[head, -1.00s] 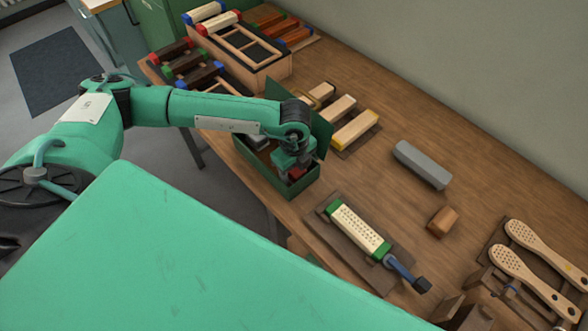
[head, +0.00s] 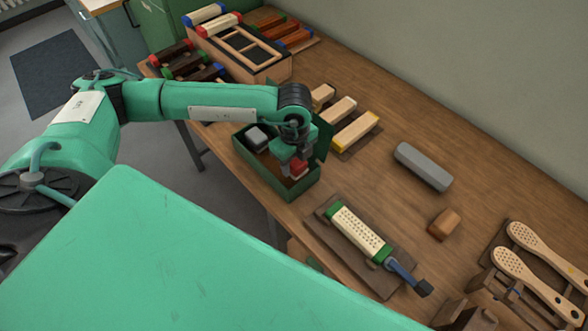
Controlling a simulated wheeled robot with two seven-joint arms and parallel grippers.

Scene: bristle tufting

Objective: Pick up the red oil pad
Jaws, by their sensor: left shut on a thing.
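The red oil pad (head: 298,168) shows as a small red block between the fingers of my left gripper (head: 297,170). The gripper points down and is shut on the pad, at the right end of the green box (head: 272,188) near the table's front edge. The pad is partly hidden by the fingers, and I cannot tell exactly how far it is above the box floor. A grey block with a dark body (head: 257,138) sits in the left part of the same box. My right gripper is not in view.
The box's raised green lid (head: 323,140) stands close behind the gripper. Yellow and wooden blocks (head: 356,131) lie behind it. A clamped perforated brush block (head: 358,230), a grey bar (head: 423,166) and a small brown block (head: 444,223) lie to the right.

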